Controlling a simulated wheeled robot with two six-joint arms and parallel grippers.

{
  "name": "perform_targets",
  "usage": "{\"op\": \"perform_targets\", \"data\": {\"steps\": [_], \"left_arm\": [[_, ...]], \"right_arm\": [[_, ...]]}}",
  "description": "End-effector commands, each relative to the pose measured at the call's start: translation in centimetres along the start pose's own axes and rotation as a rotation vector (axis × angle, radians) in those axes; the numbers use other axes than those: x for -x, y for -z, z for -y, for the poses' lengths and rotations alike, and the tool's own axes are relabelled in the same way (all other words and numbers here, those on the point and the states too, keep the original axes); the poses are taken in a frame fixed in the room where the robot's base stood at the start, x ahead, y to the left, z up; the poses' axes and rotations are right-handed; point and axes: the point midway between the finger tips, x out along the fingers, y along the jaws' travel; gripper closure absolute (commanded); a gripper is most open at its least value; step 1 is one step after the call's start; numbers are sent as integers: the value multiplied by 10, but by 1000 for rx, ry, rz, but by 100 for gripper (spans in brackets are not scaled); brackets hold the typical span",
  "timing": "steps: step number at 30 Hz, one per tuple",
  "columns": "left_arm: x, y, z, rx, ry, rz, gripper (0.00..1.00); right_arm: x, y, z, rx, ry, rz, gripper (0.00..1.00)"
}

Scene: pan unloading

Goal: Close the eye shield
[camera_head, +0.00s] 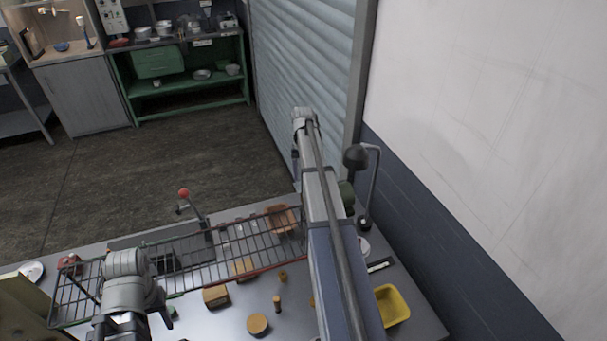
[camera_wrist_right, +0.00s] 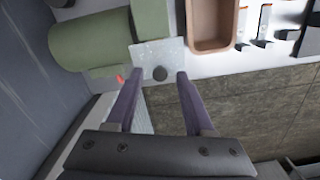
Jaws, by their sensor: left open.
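In the right wrist view a clear, pale plate, which looks like the eye shield (camera_wrist_right: 147,52), has a dark round knob (camera_wrist_right: 160,73). It sits beside a green rounded machine (camera_wrist_right: 92,42). My right gripper (camera_wrist_right: 159,78) is open, with the knob between and just beyond its fingertips; I cannot tell whether they touch it. In the head view a bit of the green machine (camera_head: 346,196) shows behind my right arm, which hides the shield and the right gripper. My left gripper (camera_head: 120,324) is low at the left, over the bench, with its fingers hardly visible.
A wire rack (camera_head: 190,262) spans the bench. Wooden pieces (camera_head: 257,324) lie on the bench, and a yellow tray (camera_head: 392,305) is at right. A black lamp (camera_head: 356,157) stands near the wall. A brown tray (camera_wrist_right: 212,25) is right of the shield in the right wrist view.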

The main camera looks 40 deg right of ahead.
Motion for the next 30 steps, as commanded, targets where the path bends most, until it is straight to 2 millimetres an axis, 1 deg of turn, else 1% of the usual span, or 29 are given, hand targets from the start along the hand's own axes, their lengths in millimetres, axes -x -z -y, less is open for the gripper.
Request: {"op": "perform_targets", "data": {"steps": [8,14,17,27,30], "left_arm": [[1,0,0,0,0,0,50],[10,-1,1,1,0,0,50],[19,-1,2,2,0,0,50],[63,-4,6,0,-1,2,50],[73,-5,7,-1,-1,2,50]], "right_arm": [[1,0,0,0,0,-1,46],[10,0,0,0,0,-1,46],[19,0,0,0,0,-1,46],[64,0,0,0,0,-1,46],[74,0,0,0,0,-1,46]]}}
